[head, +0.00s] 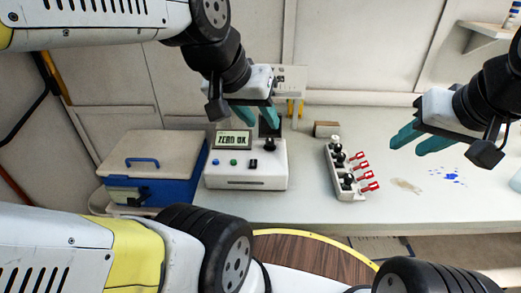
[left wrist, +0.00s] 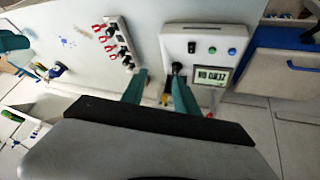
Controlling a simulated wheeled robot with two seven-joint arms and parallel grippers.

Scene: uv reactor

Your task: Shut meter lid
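The meter (head: 245,176) is a white box on the bench, left of centre, with a display (head: 233,140) reading "ZERO OK". It also shows in the left wrist view (left wrist: 203,43). A dark upright panel (head: 270,127), seemingly its raised lid, stands at its back right, partly hidden by my left gripper. A short black part (head: 269,145) stands in front of that panel. My left gripper (head: 256,116) is open and empty, above the back of the meter. Its teal fingers also show in the left wrist view (left wrist: 160,94). My right gripper (head: 420,141) is open and empty over the bench at the right.
A blue box (head: 182,188) with a cream top and blue handle stands left of the meter. A white rack (head: 335,176) with black-topped items and red tags lies to the right. A small brown block (head: 327,129) is behind it. Blue spots (head: 452,178) mark the bench at right.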

